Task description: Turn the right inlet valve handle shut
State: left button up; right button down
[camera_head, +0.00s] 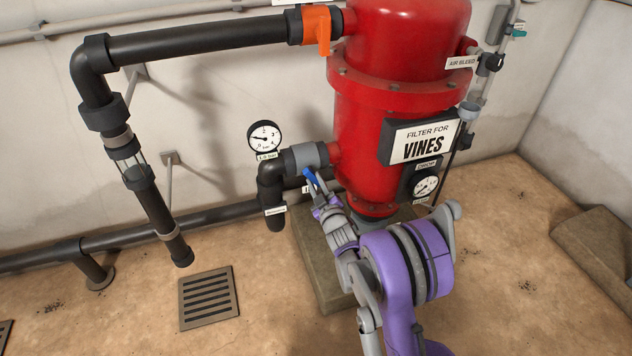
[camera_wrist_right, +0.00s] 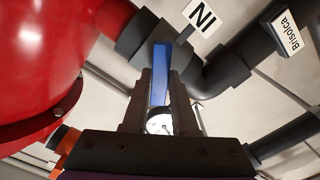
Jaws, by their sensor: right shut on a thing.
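The blue inlet valve handle (camera_head: 311,178) sits below the grey valve body (camera_head: 309,156) at the lower left of the red filter tank (camera_head: 372,130). My right gripper (camera_head: 318,194) reaches up to it from below and is shut on it. In the right wrist view the handle (camera_wrist_right: 161,73) runs lengthwise between the two dark fingers of my right gripper (camera_wrist_right: 160,88), below the valve body (camera_wrist_right: 147,38). Part of the handle is hidden by the fingers. My left gripper is in neither view.
A black elbow pipe (camera_head: 270,190) is close left of the handle. A pressure gauge (camera_head: 264,136) is on the wall behind. An orange valve handle (camera_head: 317,28) hangs on the upper pipe. A floor drain (camera_head: 208,298) lies at the lower left, on open floor.

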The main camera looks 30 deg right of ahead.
jog(key=m+p, duration=0.1)
jog(key=m, duration=0.6)
dwell(0.6)
jog(key=c, duration=0.7)
grip_release()
jog(key=v, duration=1)
jog(key=shift+s+p, duration=0.35)
jog(key=shift+p, duration=0.1)
jog(key=shift+a, duration=0.2)
